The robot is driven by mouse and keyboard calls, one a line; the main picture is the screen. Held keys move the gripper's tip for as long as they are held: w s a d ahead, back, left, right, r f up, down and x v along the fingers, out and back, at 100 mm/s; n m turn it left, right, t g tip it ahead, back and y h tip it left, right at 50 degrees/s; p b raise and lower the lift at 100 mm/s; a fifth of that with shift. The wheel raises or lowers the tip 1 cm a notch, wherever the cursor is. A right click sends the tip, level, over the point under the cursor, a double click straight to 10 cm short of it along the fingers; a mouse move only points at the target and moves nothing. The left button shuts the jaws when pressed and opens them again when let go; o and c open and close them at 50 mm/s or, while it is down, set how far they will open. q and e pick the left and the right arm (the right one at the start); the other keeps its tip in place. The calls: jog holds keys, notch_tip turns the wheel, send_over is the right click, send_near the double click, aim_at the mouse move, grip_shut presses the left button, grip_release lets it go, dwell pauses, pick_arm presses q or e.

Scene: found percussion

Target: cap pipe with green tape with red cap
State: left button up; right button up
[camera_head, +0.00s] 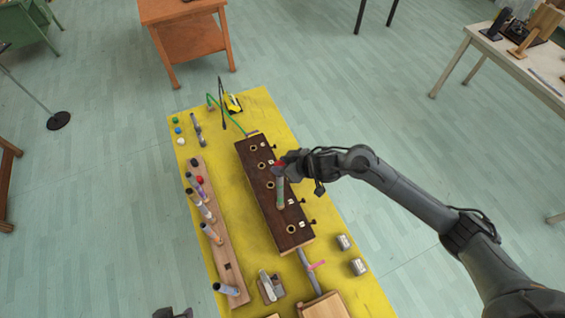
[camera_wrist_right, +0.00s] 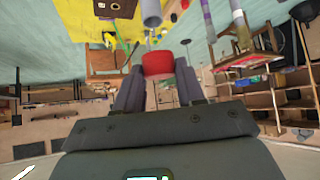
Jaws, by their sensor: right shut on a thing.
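The red cap (camera_head: 277,168) is held between the fingers of my right gripper (camera_head: 280,163), which is shut on it. In the right wrist view the red cap (camera_wrist_right: 158,64) shows clearly between the fingertips. A grey pipe (camera_head: 281,188) stands upright in the dark wooden box (camera_head: 262,196), with a green band low on it. The cap is close above the pipe's top in the head view. In the wrist view a gap shows between the cap and the pipe's end (camera_wrist_right: 151,18). A dark piece of my left gripper (camera_head: 172,313) shows at the bottom edge.
A wooden rack (camera_head: 230,268) with several taped pipes stands left of the box. Green (camera_head: 175,119), blue (camera_head: 178,130) and white caps lie at the yellow table's (camera_head: 262,107) far left.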

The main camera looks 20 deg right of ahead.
jog(key=shift+f+b, duration=0.7)
jog(key=shift+f, duration=0.75)
jog(key=shift+p, duration=0.35)
jog(key=shift+p, duration=0.35)
dwell(0.4)
jog(key=shift+p, duration=0.35)
dwell(0.4)
jog(key=shift+f, duration=0.3)
dwell(0.4)
jog(key=shift+f+b, duration=0.55)
jog(key=shift+f, duration=0.25)
jog(key=shift+f, duration=0.5)
